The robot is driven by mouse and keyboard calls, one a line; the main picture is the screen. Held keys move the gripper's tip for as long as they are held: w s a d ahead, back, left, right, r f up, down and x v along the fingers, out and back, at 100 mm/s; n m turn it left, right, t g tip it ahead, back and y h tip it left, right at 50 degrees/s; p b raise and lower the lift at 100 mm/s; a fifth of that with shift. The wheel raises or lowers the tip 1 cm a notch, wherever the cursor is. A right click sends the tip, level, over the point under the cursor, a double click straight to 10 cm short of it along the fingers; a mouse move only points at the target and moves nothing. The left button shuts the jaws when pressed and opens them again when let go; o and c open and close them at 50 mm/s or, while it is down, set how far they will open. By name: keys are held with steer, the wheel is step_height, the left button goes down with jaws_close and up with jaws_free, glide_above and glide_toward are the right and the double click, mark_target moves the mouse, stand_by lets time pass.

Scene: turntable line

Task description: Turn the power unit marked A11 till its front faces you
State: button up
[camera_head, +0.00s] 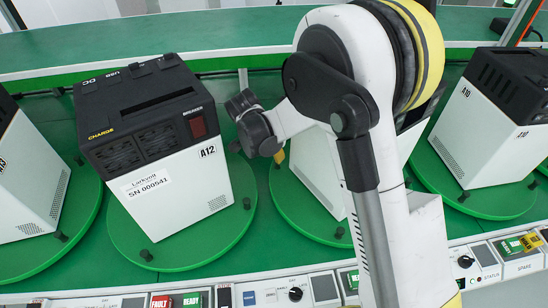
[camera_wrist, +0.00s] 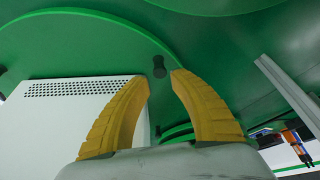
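A white power unit (camera_head: 313,165) stands on the middle green turntable (camera_head: 290,212), between the units marked A12 and A10. My arm covers much of it, and I cannot read its mark or see its front. In the wrist view a white unit wall (camera_wrist: 75,112) with a row of vent holes is at the left, beside my gripper (camera_wrist: 160,77). The yellow fingers are apart with nothing held between them. A black peg (camera_wrist: 159,66) on the green disc shows just beyond the fingertips. I cannot tell whether a finger touches the unit.
Unit A12 (camera_head: 175,195) stands on its own turntable (camera_head: 135,245) to the left, and unit A10 (camera_head: 480,140) on another to the right. Black pegs stand around the turntable rims. A panel strip (camera_head: 220,297) with buttons and labels runs along the front edge.

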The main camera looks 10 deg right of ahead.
mark_target(288, 149)
steer(key=b+x, duration=0.1)
steer(key=x, duration=0.4)
jaws_close()
steer(key=w+d+m, duration=0.1)
steer(key=w, duration=0.1)
steer(key=w+d+m+g, duration=0.1)
steer(key=w+d+m, duration=0.1)
steer(key=w, duration=0.1)
steer(key=w+d+m, duration=0.2)
steer(key=w, duration=0.1)
steer(key=shift+w+d+g+h, duration=0.1)
steer(key=shift+w+g+h, duration=0.05)
steer(key=shift+g+h, duration=0.25)
jaws_free()
